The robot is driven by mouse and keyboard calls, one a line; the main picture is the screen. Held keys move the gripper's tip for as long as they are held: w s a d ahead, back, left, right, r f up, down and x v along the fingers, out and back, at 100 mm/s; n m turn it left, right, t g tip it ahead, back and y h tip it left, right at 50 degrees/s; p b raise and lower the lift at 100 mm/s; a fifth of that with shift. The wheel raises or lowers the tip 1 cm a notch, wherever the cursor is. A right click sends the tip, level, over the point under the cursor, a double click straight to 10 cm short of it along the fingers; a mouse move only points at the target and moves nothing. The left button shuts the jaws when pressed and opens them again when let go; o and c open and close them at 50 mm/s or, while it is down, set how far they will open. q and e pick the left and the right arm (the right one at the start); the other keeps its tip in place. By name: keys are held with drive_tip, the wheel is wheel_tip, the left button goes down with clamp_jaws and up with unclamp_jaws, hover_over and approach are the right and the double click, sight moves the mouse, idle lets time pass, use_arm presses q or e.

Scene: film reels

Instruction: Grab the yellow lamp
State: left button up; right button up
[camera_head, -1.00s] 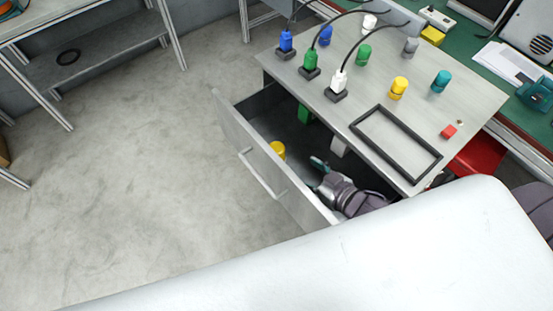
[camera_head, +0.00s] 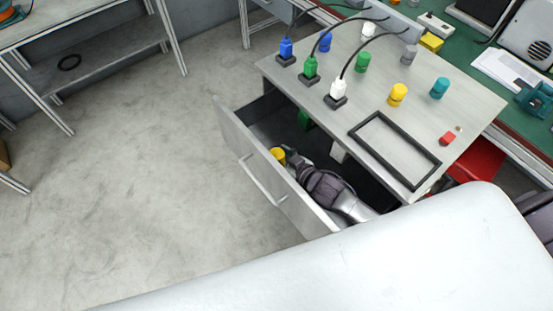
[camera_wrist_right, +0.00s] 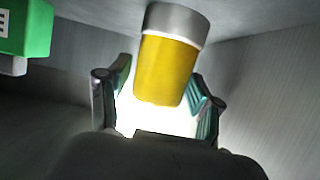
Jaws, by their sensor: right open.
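The yellow lamp (camera_head: 277,154) is in the open drawer, near its front panel. In the right wrist view the lamp (camera_wrist_right: 167,68) is a yellow cylinder with a grey and white collar at its far end. My right gripper (camera_head: 289,153) is inside the drawer, right beside the lamp. In the right wrist view its fingers (camera_wrist_right: 162,98) are spread, one on each side of the lamp's near end; I cannot tell if they touch it. My left gripper is not in view.
The drawer's front panel (camera_head: 250,163) and side walls surround my right gripper. A green object (camera_head: 304,119) and a white object (camera_head: 338,152) are also in the drawer. The tabletop (camera_head: 395,125) above holds coloured lamps, plugs and a black frame (camera_head: 395,149).

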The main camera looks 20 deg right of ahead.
drive_tip(key=shift+w+f, duration=0.1)
drive_tip(key=shift+w, duration=0.1)
drive_tip(key=c, duration=1)
